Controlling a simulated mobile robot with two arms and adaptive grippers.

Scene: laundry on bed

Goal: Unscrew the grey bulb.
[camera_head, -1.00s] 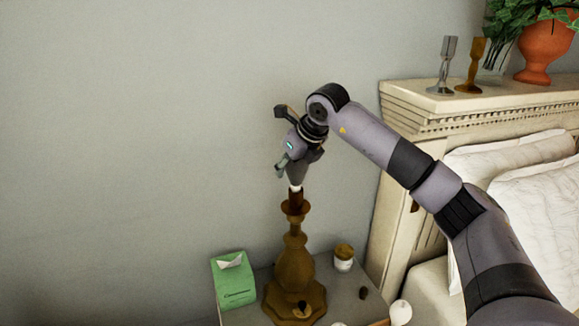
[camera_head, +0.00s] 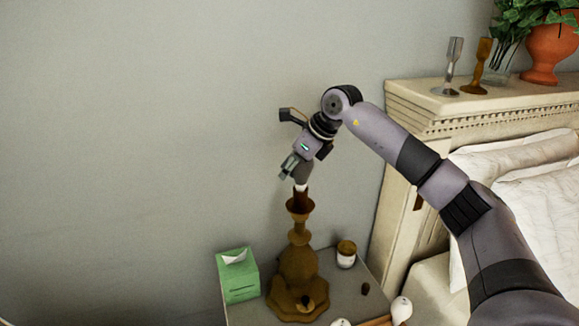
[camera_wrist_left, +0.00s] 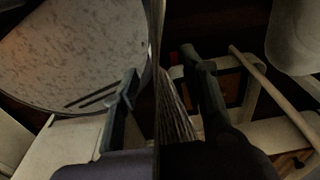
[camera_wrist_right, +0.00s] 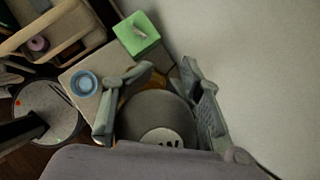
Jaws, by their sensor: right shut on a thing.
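The grey bulb (camera_head: 303,173) stands on top of the brown lamp (camera_head: 297,262), with a white band just above the dark socket (camera_head: 300,201). I cannot tell how deep its base sits in the socket. My right gripper (camera_head: 296,168) comes down over it from above, shut around the bulb. In the right wrist view, the bulb's rounded grey top (camera_wrist_right: 158,112) with a white printed mark sits between the two fingers. My left gripper (camera_wrist_left: 165,82) shows only in the left wrist view, with its fingers apart and nothing clearly between them.
The nightstand (camera_head: 337,292) carries a green tissue box (camera_head: 238,277), a jar (camera_head: 346,255) and a pale bulb (camera_head: 401,309). The carved headboard (camera_head: 410,125) and bed stand at the right. A plain wall is behind the lamp.

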